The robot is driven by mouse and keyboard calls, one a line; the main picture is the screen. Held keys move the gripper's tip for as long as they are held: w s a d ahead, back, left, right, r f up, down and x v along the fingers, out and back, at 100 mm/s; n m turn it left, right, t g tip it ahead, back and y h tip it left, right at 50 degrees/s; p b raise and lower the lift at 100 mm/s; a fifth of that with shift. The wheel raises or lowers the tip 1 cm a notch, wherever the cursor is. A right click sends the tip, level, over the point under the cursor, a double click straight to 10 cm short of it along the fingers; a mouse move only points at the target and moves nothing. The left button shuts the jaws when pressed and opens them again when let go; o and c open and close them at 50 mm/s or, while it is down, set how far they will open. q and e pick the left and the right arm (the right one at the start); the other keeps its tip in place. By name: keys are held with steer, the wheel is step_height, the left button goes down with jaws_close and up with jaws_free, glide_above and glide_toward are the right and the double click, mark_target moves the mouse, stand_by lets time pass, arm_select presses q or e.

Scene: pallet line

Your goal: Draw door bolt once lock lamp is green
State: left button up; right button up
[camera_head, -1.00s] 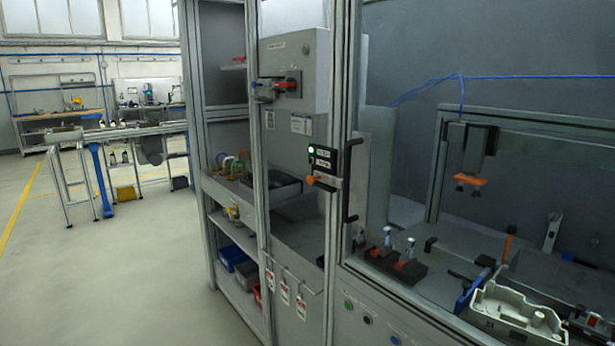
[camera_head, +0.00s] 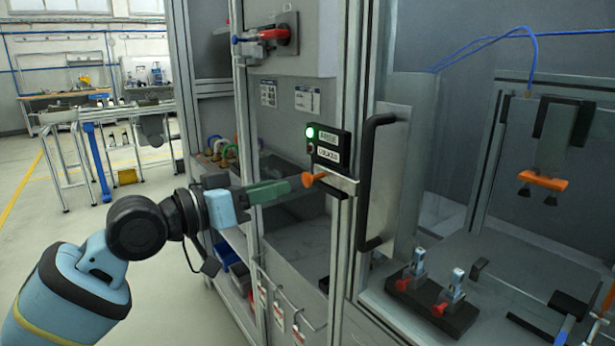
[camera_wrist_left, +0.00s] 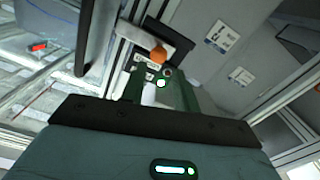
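The lock box (camera_head: 328,146) on the door frame carries a lit green lamp (camera_head: 310,133); the lamp also glows in the left wrist view (camera_wrist_left: 161,83). Below it is the door bolt with an orange knob (camera_head: 314,179), seen in the wrist view too (camera_wrist_left: 158,55). My left gripper (camera_head: 298,186) points at the knob from the left, its green fingertips close to it. In the wrist view its fingers stand apart on both sides of the lamp, with nothing between them. I cannot tell whether they touch the knob. My right gripper is not in view.
A black door handle (camera_head: 374,180) stands right of the bolt. A red-handled switch (camera_head: 270,36) is above. Tags hang on a rail (camera_head: 285,303) below. A fixture with red clamps (camera_head: 432,300) sits inside the cell. Floor at left is open.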

mark_target(305, 180)
arm_select(q)
steer(key=x, duration=0.7)
steer(key=shift+w+d+p, duration=0.1)
steer(key=shift+d+p, duration=0.2)
steer(key=shift+p, duration=0.05)
jaws_close()
